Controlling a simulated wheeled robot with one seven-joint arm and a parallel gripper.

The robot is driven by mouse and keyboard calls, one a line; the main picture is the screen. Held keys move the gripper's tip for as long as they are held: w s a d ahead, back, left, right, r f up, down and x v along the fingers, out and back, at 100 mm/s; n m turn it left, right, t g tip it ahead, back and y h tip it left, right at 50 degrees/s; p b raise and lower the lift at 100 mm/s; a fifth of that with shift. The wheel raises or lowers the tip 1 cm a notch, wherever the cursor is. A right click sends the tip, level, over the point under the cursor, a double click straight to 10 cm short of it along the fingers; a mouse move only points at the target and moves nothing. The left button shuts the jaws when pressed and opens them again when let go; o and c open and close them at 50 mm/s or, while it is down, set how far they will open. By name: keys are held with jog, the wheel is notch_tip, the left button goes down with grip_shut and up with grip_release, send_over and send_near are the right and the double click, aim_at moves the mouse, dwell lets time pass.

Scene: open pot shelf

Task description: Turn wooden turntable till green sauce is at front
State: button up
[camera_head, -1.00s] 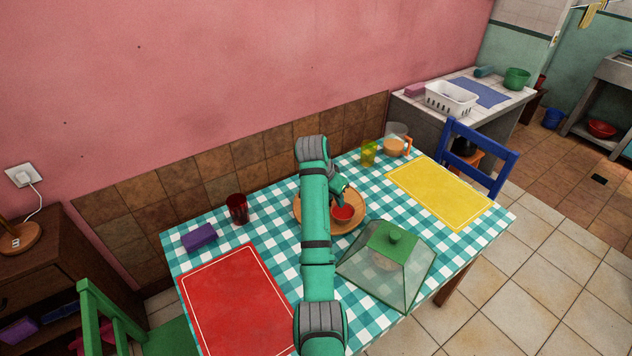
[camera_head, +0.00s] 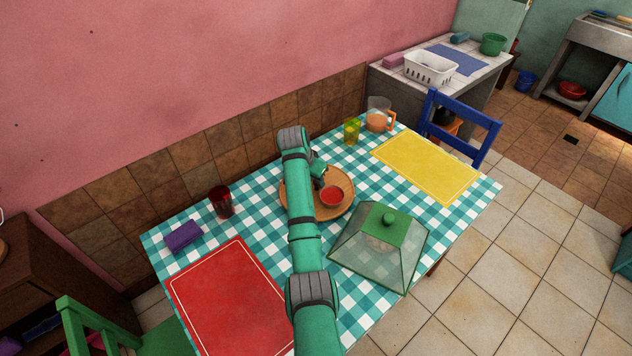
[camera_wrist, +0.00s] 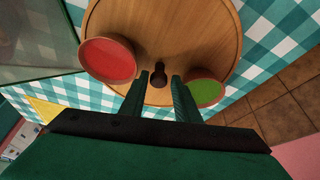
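The round wooden turntable (camera_head: 345,178) lies on the checkered tablecloth and fills the top of the wrist view (camera_wrist: 165,30). A bowl of red sauce (camera_head: 332,196) sits on its front right part in the head view and at left in the wrist view (camera_wrist: 107,60). A bowl of green sauce (camera_wrist: 207,92) sits near the rim at right in the wrist view; my arm hides it in the head view. A dark knob (camera_wrist: 158,73) stands near the rim between the bowls. My gripper (camera_wrist: 160,76) is open, its fingers on either side of the knob; contact is unclear.
A glass cover with a green top (camera_head: 380,245) stands close in front of the turntable. A red cup (camera_head: 221,202), purple block (camera_head: 184,236) and red mat (camera_head: 230,300) are left. A yellow glass (camera_head: 352,131), jug (camera_head: 378,118) and yellow mat (camera_head: 425,167) are beyond, right.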

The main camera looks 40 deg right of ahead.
jog(key=shift+x, duration=1.05)
jog(key=shift+s+d, duration=0.15)
jog(key=shift+s, duration=0.05)
grip_shut()
jog(key=shift+d, duration=0.15)
